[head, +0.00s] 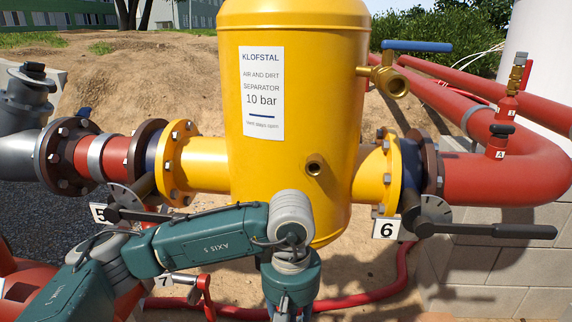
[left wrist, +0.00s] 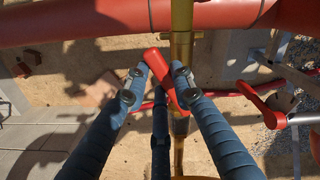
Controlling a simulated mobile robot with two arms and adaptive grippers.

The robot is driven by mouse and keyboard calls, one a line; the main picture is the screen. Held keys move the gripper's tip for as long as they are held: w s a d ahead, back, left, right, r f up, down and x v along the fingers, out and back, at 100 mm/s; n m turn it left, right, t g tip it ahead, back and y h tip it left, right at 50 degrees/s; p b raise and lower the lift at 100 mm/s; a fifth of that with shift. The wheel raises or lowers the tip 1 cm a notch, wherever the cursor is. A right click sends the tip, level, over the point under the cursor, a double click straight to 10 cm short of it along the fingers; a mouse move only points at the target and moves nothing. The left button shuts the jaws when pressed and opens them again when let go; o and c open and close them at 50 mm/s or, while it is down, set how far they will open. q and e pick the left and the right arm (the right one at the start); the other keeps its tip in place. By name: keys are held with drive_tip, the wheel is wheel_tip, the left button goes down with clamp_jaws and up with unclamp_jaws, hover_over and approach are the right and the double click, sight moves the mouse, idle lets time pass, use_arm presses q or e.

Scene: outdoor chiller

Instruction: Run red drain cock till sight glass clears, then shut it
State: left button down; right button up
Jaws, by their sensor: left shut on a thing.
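The yellow separator (head: 294,120) stands in the middle of the head view with a small round brass-rimmed port (head: 313,165) on its front; I cannot tell whether it is the sight glass or its state. The red drain cock handle (left wrist: 161,73) shows in the left wrist view, slanting beside a vertical brass pipe (left wrist: 182,45). My left gripper (left wrist: 158,78) is shut on this handle, with one finger on each side. In the head view my left arm and wrist hide the cock under the separator. My right gripper is in neither view.
Black-levered valves flank the separator, tagged 5 (head: 99,213) and 6 (head: 386,229). Another red-handled valve (head: 205,293) by tag 7 is low left. A blue-levered brass valve (head: 391,80) is at upper right. A red hose (head: 385,290) and block wall (head: 490,270) lie below right.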

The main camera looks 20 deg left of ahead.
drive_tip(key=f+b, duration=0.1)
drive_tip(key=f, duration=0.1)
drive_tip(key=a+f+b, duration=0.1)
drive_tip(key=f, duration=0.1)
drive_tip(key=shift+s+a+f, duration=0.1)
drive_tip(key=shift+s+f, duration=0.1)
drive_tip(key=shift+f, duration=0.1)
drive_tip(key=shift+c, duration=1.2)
use_arm(q)
drive_tip(key=a+m+b, duration=0.1)
drive_tip(key=s+m, duration=0.1)
drive_tip(key=m, duration=0.1)
drive_tip(key=s+a+f+m+b, duration=0.1)
drive_tip(key=shift+a+m+b, duration=0.3)
drive_tip(key=shift+m+b, duration=0.05)
drive_tip(key=shift+m, duration=0.05)
drive_tip(key=shift+a+r, duration=0.1)
drive_tip(key=shift+r, duration=0.15)
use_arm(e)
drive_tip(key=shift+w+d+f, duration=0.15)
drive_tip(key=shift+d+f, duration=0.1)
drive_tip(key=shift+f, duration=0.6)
use_arm(q)
drive_tip(key=shift+r, duration=0.1)
